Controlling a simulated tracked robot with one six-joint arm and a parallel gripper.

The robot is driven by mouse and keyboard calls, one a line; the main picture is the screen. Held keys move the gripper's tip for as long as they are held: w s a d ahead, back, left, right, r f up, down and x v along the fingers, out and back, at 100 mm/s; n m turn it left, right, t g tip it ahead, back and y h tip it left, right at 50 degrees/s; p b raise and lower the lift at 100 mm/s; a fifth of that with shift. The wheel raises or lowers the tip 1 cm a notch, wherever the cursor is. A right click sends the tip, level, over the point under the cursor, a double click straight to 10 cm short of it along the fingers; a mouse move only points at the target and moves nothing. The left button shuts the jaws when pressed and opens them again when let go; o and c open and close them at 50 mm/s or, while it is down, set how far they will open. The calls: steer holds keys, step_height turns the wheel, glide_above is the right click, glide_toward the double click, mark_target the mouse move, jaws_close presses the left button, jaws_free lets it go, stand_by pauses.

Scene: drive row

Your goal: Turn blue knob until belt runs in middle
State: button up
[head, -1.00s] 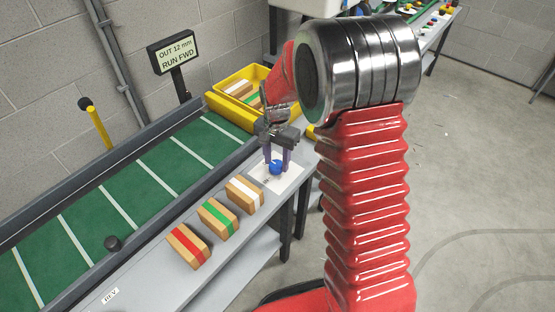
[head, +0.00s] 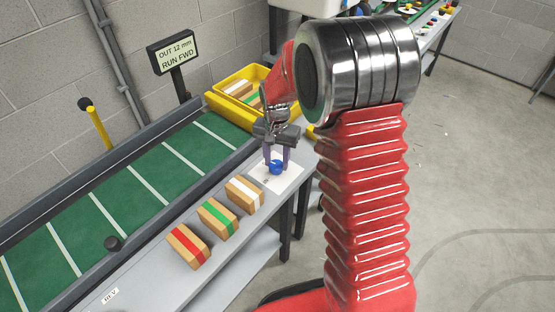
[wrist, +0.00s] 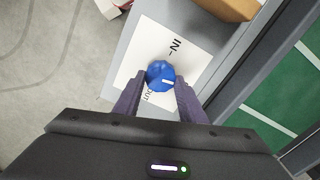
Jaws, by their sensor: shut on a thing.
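The blue knob (head: 276,167) stands on a white label on the grey bench beside the belt. In the wrist view the knob (wrist: 160,75) has a white pointer mark facing right, and the label (wrist: 133,62) reads "IN" above and "OUT" below. My gripper (head: 277,160) is over the knob, and its purple fingers (wrist: 158,100) are shut on it from both sides. The green belt (head: 143,168) with white cross lines lies in a dark frame; it also shows in the wrist view (wrist: 285,85). The display (head: 173,52) reads "OUT 12 mm" and "RUN FWD".
Wooden blocks with a white (head: 244,194), a green (head: 217,220) and a red stripe (head: 188,245) stand on the bench near the knob. A yellow bin (head: 228,108) holds more blocks behind my gripper.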

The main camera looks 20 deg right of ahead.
mark_target(276, 162)
steer(key=n, duration=0.5)
steer(key=shift+w+a+n, duration=0.15)
steer(key=shift+n, duration=0.15)
stand_by(0.4)
steer(key=o, duration=1.1)
steer(key=shift+c, duration=0.2)
steer(key=shift+r, duration=0.15)
step_height(276, 162, up, 13)
steer(key=shift+r, duration=0.2)
